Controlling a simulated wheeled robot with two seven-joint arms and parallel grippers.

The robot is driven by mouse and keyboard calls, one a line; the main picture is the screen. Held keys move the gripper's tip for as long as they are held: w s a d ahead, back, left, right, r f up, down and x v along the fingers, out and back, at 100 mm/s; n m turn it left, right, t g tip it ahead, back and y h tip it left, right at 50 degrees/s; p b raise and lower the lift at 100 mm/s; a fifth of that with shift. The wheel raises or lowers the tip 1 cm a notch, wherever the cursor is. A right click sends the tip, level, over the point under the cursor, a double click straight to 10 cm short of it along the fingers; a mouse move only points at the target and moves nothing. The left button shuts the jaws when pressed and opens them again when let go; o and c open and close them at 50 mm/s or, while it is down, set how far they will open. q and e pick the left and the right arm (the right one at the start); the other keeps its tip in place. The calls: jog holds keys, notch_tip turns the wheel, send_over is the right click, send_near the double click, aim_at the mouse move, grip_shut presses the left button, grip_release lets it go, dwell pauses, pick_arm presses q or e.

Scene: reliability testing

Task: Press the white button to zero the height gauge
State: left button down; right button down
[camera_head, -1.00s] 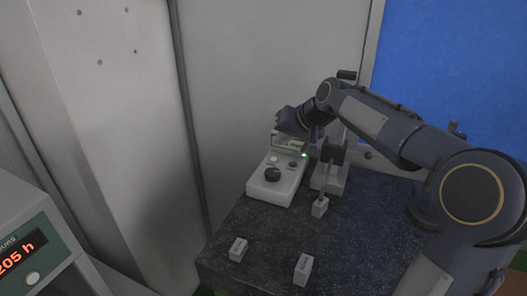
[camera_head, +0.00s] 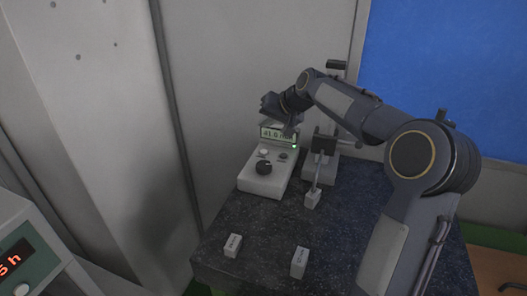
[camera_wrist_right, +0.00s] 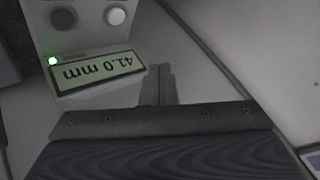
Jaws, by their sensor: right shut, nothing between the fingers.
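The height gauge's pale console (camera_head: 258,184) stands at the back left of the dark table. It bears a black knob, a white button (camera_head: 263,153), a darker grey button (camera_head: 283,156) and a display (camera_head: 272,133). The display reads 41.0 mm in the right wrist view (camera_wrist_right: 97,72), with a green light lit beside it. The white button (camera_wrist_right: 116,17) also shows there, beyond and left of the fingertips. My right gripper (camera_head: 272,104) is shut and empty, above and behind the display, apart from the white button. My left gripper is out of view.
The gauge stand (camera_head: 321,165) is right of the console, with a small block (camera_head: 312,200) below its probe. Two labelled blocks (camera_head: 232,245) (camera_head: 300,262) lie at the table's front. A panel wall is close behind. A box with red digits (camera_head: 12,262) is at lower left.

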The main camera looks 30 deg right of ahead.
jog(key=b, duration=0.3)
send_over(266, 153)
notch_tip(266, 153, down, 6)
jog(key=shift+r, duration=0.25)
jog(key=shift+f+b, duration=0.65)
jog(key=shift+f, duration=0.05)
dwell(1.1)
jog(key=shift+f+b, duration=0.35)
jog(key=shift+f, duration=0.05)
jog(key=shift+f+b, duration=0.35)
jog(key=shift+f, duration=0.05)
dwell(0.4)
dwell(0.4)
jog(key=shift+r+p, duration=0.6)
jog(key=shift+r, duration=0.2)
